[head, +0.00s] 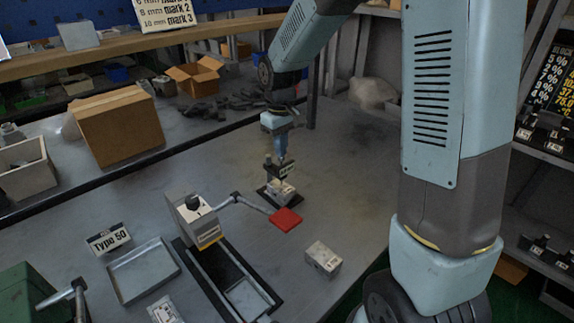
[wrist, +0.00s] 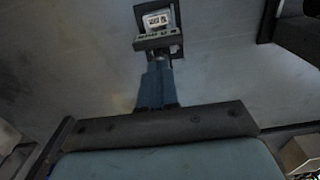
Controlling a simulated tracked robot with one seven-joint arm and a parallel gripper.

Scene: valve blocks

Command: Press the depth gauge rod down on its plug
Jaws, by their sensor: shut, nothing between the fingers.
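The depth gauge (head: 285,170) is a small dark piece with a lettered label, standing on a light block on a black pad (head: 266,197) on the bench. In the wrist view the gauge's dark crosspiece (wrist: 158,41) lies just beyond my fingertips, with the light block (wrist: 157,20) behind it. My gripper (head: 281,157) points down over the gauge, its blue fingers shut and empty. The fingers also show in the wrist view (wrist: 160,62). The tips are at or very near the top of the gauge; I cannot tell whether they touch. The rod and plug are mostly hidden.
A grey device (head: 194,222) with a lever and red paddle (head: 286,219) stands in front of the gauge. A small light block (head: 323,259) sits to the right. An empty tray (head: 143,272) and cardboard box (head: 115,127) are left. The bench right of the gauge is clear.

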